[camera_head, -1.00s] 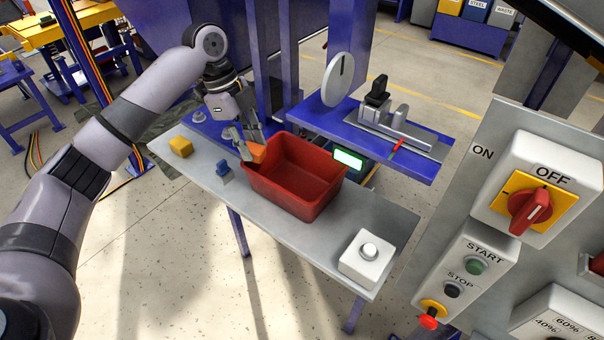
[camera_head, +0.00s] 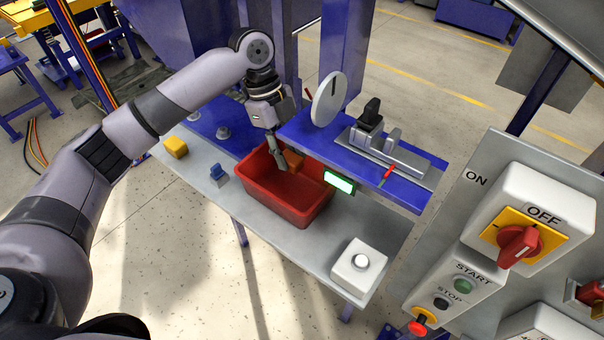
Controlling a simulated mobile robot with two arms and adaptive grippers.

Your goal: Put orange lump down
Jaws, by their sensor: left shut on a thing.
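The orange lump (camera_head: 293,159) is in the fingers of my left gripper (camera_head: 284,161), which is shut on it. The gripper points down at the back part of the red bin (camera_head: 262,198), and the lump is inside or just over the bin's opening. I cannot tell whether the lump touches the bin floor. The rest of the bin looks empty. My right gripper is not in view.
A yellow lump (camera_head: 175,147) and a blue piece (camera_head: 218,174) lie on the grey table (camera_head: 318,252) left of the bin. A white button box (camera_head: 359,266) stands at the right end. A blue shelf (camera_head: 400,187) with a clamp and a round dial (camera_head: 329,99) is close right of the gripper.

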